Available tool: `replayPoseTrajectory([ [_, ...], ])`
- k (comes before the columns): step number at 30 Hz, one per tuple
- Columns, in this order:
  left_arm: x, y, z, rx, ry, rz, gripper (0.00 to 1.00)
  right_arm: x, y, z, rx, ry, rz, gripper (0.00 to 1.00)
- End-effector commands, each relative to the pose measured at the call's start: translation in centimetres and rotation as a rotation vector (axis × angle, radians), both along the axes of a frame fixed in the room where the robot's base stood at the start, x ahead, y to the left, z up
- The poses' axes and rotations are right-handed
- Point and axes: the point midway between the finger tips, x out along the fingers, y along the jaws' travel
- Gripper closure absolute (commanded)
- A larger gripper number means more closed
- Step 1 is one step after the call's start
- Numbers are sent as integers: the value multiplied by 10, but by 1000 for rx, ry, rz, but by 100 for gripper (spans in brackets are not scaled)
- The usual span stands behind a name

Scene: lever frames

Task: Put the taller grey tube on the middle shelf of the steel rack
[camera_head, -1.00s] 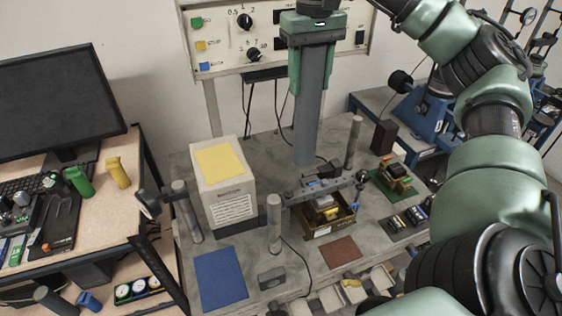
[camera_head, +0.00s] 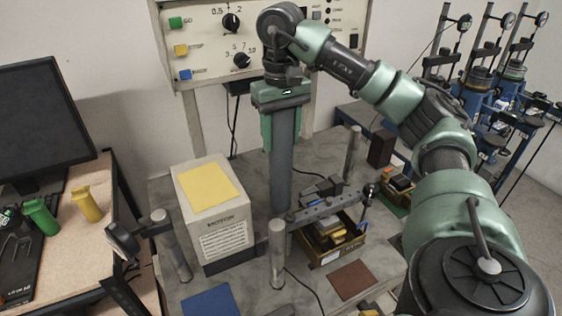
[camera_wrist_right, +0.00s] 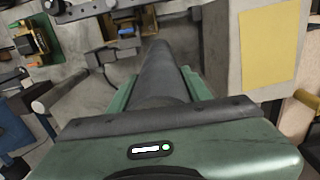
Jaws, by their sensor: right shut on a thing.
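The grey tube (camera_head: 282,165) hangs upright from my right gripper (camera_head: 281,118), whose green fingers are shut around its upper part. In the head view the tube is in front of the control panel, and its lower end appears just above a short grey post, so I cannot tell how far it is from the bench. In the right wrist view the tube (camera_wrist_right: 163,75) runs away between the fingers (camera_wrist_right: 158,95). I see no second tube to compare it with and cannot make out the steel rack. My left gripper is not in view.
A white motor box (camera_head: 215,212) with a yellow top stands left of the tube. A brown tray of parts (camera_head: 333,238), a metal bar (camera_head: 325,205) and grey posts (camera_head: 277,255) crowd the bench. Blue machines (camera_head: 490,110) stand at the back right. A monitor (camera_head: 45,125) is at left.

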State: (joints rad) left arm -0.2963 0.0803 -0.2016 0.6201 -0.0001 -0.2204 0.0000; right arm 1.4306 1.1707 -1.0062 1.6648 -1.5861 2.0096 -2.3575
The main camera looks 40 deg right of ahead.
Motion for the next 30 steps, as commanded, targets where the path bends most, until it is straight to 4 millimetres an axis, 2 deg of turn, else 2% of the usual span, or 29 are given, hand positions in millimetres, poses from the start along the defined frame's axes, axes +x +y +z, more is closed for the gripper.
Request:
replayPoseTrajectory([
  [1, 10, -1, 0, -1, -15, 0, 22, 0, 0, -6, 0, -2, 0, 100],
  [4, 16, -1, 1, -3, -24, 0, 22, 0, 0, -13, 0, -3, 0, 100],
  [9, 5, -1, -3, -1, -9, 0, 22, 0, 0, -27, -1, -2, 0, 100],
  [15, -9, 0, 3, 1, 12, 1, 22, 0, 0, -49, 0, -3, 0, 100],
  [28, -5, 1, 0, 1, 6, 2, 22, 0, 0, -56, 0, -5, 1, 100],
  [29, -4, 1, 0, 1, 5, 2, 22, 0, 0, -58, 0, -1, 1, 49],
  [30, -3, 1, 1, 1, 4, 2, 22, 0, 0, -57, 0, -1, 1, 38],
])
